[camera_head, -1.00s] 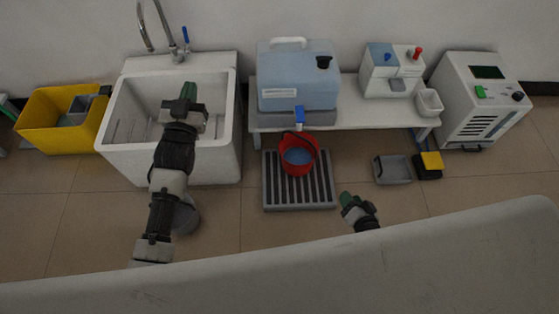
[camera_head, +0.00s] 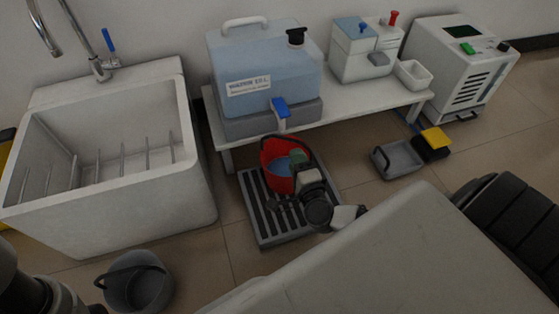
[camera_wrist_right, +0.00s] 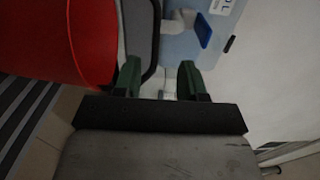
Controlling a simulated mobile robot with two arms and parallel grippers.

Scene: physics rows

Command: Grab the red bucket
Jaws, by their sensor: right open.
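The red bucket (camera_head: 277,184) stands on a dark slatted grate in front of the low bench, under the blue tank's tap. Blue shows inside it. My right gripper (camera_head: 297,157) is at the bucket's right side and hides part of it. In the right wrist view, the red bucket (camera_wrist_right: 62,40) fills the upper left, beside the left finger. My right gripper (camera_wrist_right: 159,72) is open, with its green fingers apart. A dark curved band passes near them; I cannot tell whether it is the bucket's handle. My left gripper is out of view.
The blue tank (camera_head: 265,75) with its blue tap (camera_head: 280,107) stands on the white bench (camera_head: 350,104), close above the bucket. A white sink (camera_head: 110,195) is at left. A grey bucket (camera_head: 138,288) is on the floor at lower left. A grey tray (camera_head: 398,165) lies at right.

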